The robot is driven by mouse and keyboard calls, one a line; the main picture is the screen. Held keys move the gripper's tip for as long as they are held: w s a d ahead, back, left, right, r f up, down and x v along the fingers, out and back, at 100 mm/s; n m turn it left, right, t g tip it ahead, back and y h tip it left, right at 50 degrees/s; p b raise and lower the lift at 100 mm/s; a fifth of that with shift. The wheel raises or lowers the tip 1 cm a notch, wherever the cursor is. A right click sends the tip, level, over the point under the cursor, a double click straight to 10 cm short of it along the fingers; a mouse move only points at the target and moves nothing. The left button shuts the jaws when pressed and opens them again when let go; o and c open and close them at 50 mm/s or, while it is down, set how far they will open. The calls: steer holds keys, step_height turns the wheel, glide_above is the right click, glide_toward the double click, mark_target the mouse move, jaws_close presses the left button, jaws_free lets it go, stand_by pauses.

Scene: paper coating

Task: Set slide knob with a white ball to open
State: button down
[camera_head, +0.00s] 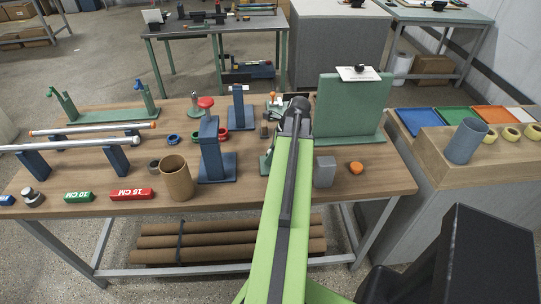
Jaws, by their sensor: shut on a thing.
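My gripper (297,104) is at the end of my green arm, over the back middle of the wooden table, just left of the upright green panel (348,108). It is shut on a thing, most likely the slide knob. Its fingertips and what they hold are hidden behind the gripper's dark body. I cannot make out the white ball or the slide's position. Part of a green fixture (267,160) shows left of my arm. Small parts, one with an orange top (274,97), stand just left of the gripper.
Left of my arm are a blue stand with a red knob (206,103), another blue stand (238,108) and a brown cup (176,180). Right of it are a grey block (324,172) and an orange knob (356,168). Metal rods (70,144) lie on supports at the left.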

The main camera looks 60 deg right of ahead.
steer(key=shift+w, duration=0.1)
steer(key=shift+w+a, duration=0.6)
steer(key=shift+w, duration=0.2)
steer(key=c, duration=1.3)
jaws_free()
steer(key=shift+o, duration=0.2)
steer(key=p+v, duration=1.6)
steer(key=v, duration=0.1)
steer(key=shift+r, duration=0.2)
steer(key=shift+s+d, duration=0.1)
steer(key=shift+d, duration=0.05)
